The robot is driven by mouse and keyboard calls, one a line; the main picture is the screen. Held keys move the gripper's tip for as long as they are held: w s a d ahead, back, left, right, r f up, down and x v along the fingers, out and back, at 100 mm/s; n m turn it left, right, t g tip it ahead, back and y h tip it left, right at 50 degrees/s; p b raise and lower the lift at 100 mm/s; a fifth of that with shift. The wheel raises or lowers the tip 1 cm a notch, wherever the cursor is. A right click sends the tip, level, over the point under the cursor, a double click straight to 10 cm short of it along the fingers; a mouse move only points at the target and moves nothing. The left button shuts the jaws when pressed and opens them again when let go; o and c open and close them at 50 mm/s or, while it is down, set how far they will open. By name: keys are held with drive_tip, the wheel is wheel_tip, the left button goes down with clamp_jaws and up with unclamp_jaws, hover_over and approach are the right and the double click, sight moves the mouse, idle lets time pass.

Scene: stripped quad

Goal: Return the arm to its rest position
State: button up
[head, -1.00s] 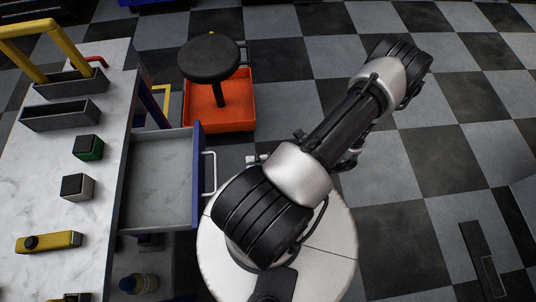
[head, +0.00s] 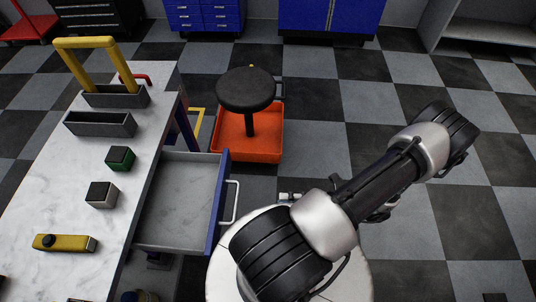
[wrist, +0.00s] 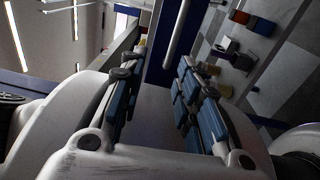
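My arm (head: 370,192) reaches from my white base toward the upper right in the head view, over the floor. My gripper (wrist: 160,68) shows in the wrist view with its two blue-padded fingers apart. Nothing is seen between the fingers. In the head view my gripper is mostly hidden behind the arm links.
A marble-topped bench (head: 60,200) stands at left, its drawer (head: 180,200) pulled out close to my base. On it are grey trays, a green block (head: 120,158), a grey block (head: 101,194) and a yellow tool (head: 65,243). Floor at right is clear.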

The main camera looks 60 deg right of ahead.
drive_tip(key=w+a+r+n+g+y, duration=0.25)
drive_tip(key=w+r+n+g, duration=1.15)
drive_tip(key=n, duration=0.9)
drive_tip(key=w+a+r+n+t+h, duration=0.1)
drive_tip(key=a+r+n+h, duration=0.4)
drive_tip(key=n, duration=0.8)
drive_tip(key=w+a+r+n+t+h, duration=0.1)
drive_tip(key=a+r+n+h, duration=0.4)
drive_tip(key=a+r+n, duration=0.5)
drive_tip(key=a+n, duration=0.1)
drive_tip(key=n, duration=0.1)
drive_tip(key=shift+a+r+n, duration=0.25)
drive_tip(key=shift+a+n, duration=0.15)
